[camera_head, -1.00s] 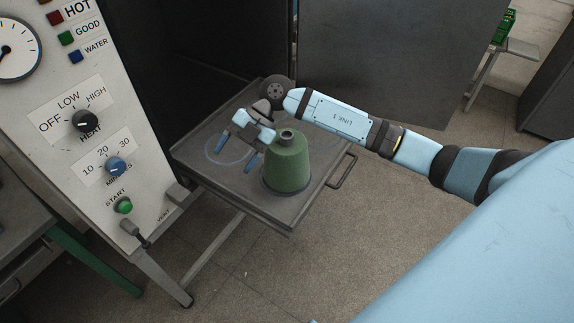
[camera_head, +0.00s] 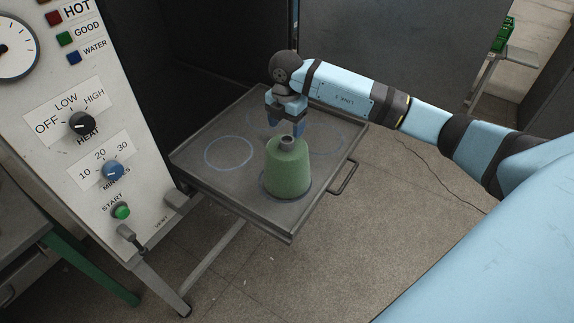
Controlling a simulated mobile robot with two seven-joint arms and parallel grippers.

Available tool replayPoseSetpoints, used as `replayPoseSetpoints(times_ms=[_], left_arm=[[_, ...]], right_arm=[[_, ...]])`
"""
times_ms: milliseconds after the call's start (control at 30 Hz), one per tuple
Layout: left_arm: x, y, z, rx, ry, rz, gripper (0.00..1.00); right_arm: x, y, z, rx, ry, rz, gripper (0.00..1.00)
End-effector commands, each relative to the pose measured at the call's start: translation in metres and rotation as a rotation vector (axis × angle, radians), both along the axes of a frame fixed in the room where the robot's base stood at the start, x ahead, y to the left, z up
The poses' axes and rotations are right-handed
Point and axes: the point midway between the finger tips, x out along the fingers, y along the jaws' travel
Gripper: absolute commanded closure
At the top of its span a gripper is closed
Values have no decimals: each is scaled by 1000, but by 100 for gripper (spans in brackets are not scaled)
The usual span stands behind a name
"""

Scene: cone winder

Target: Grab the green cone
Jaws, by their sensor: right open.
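The green cone (camera_head: 288,170) stands upright on the grey tray (camera_head: 205,180), towards its front right, with a dark grey tip on top. My right gripper (camera_head: 287,128) points down just behind and above the cone, with its blue fingers partly hidden by the cone's top. It is open and holds nothing. Whether a finger touches the cone I cannot tell. My left gripper is not in view.
A control panel (camera_head: 100,145) with dials and a green start button stands at the left. The tray has drawn circles, an empty one at left, and a handle (camera_head: 343,178) at right. A small stand (camera_head: 490,75) holds something green at the far right.

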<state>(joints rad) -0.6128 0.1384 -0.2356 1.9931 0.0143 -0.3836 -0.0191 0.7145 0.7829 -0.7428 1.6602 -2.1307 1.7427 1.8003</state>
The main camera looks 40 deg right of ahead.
Motion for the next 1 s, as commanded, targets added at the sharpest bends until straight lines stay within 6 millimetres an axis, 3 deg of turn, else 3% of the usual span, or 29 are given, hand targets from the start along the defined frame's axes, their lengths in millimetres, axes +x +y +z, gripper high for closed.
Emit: replayPoseSetpoints(times_ms=[167,433,667,1000], left_arm=[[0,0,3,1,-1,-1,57],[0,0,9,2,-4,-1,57],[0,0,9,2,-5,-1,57],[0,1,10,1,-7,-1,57]], right_arm=[[-2,1,-11,2,2,1,30],[-5,1,-49,3,1,0,30],[-5,1,-53,1,-1,1,30],[-5,1,-53,1,-1,1,100]])
